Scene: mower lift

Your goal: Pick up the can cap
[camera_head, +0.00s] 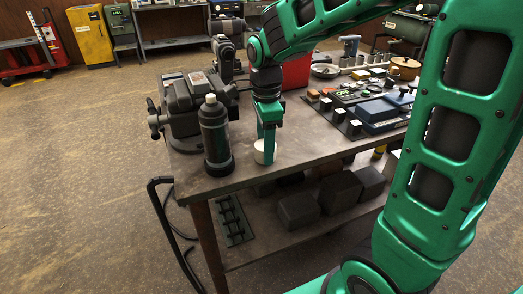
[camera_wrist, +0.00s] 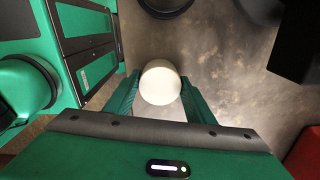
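The can cap (camera_wrist: 160,83) is a round, pale white piece between my fingers in the wrist view. In the head view the can cap (camera_head: 257,153) stands near the table's front edge, partly covered by a green finger. My gripper (camera_head: 266,152) points down at it from above. In the wrist view my gripper (camera_wrist: 160,92) has its fingers apart, one on each side of the cap. I cannot tell whether they touch it.
A dark bottle (camera_head: 214,140) stands just left of the gripper, with a vise (camera_head: 185,112) behind it. Boxes and small parts (camera_head: 365,105) crowd the table to the right. The bare front strip of the table (camera_head: 225,182) is clear.

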